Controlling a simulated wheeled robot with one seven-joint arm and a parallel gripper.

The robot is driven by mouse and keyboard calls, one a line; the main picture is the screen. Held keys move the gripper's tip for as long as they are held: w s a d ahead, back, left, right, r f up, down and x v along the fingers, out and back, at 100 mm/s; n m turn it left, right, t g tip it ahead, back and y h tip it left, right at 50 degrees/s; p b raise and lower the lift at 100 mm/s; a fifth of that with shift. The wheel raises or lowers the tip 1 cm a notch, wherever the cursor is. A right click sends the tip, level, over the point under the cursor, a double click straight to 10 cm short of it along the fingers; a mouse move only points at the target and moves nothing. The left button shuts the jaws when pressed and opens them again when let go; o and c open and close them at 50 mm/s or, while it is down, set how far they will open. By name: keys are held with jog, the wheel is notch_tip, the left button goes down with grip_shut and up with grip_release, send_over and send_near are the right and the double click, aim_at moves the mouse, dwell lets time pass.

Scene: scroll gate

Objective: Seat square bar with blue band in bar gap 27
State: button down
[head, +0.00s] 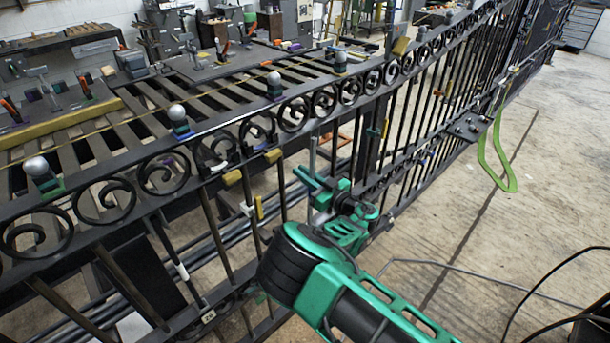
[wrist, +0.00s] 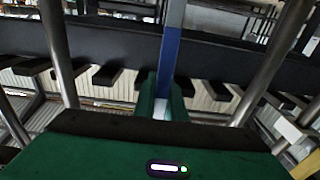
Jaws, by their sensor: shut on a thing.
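The square bar with the blue band (wrist: 169,60) stands nearly upright between my gripper's fingers in the wrist view. Its pale upper part rises above the band, out of the picture. My gripper (wrist: 162,100) is shut on it. In the head view my green gripper (head: 316,188) is at the front of the black gate (head: 300,155), below its scroll row. The bar (head: 312,155) shows there as a thin grey upright above the fingers. Its lower end is hidden, and I cannot tell whether it touches the gate. I cannot make out gap number 27.
Grey uprights (wrist: 59,55) flank the bar on both sides in the wrist view. Yellow clips (head: 232,178) and ball-topped clamps (head: 177,114) sit along the gate. A slatted bench (head: 130,130) lies behind. A green strap (head: 483,155) hangs at the right; open floor lies in front.

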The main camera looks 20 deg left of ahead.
jog(key=shift+w+a+r, duration=0.1)
jog(key=shift+w+a, duration=0.05)
jog(key=shift+a, duration=0.4)
dwell(0.4)
jog(key=c, duration=1.7)
grip_release()
jog(key=v, duration=1)
jog(key=shift+d, duration=0.35)
